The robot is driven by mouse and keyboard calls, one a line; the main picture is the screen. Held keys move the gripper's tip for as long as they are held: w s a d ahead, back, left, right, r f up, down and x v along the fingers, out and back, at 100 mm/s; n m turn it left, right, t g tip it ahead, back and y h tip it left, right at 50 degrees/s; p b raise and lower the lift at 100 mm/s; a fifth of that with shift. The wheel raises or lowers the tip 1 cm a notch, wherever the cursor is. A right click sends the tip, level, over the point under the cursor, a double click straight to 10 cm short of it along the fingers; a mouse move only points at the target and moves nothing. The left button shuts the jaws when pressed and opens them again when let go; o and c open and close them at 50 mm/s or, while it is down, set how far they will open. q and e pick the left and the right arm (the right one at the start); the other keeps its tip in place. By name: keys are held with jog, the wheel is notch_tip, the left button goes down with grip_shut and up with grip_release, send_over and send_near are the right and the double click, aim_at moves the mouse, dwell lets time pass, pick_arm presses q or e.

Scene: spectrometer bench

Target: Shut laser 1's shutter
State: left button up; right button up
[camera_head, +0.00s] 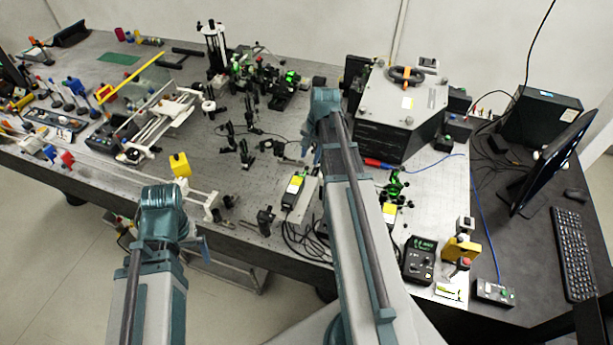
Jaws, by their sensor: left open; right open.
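Two small dark boxes with yellow labels lie near the bench's front edge. One box (294,190) is just left of my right arm, the other (389,212) just right of it. They may be lasers, but I cannot read which is laser 1 or make out a shutter. My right gripper (310,140) is over the middle of the bench, beyond the left box; its arm hides part of the bench. My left gripper (165,232) is at the front edge, left of both boxes. Their fingers are mostly hidden behind the wrists; both are open, and I see nothing held.
A large grey-topped instrument (405,105) stands at the back right. A control box (419,260) and a yellow-and-red device (461,250) are at the front right. A monitor (556,165) and keyboard (574,253) sit on the right-hand desk. Optics and cables crowd the bench.

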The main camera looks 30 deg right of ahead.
aim_at(307, 167)
jog(key=f+b, duration=0.2)
jog(key=w+f+b, duration=0.1)
jog(key=f+b, duration=0.1)
jog(key=f, duration=0.1)
jog(key=f+b, duration=0.3)
jog(key=shift+w+a+f, duration=0.15)
jog(key=shift+a, duration=0.2)
grip_shut()
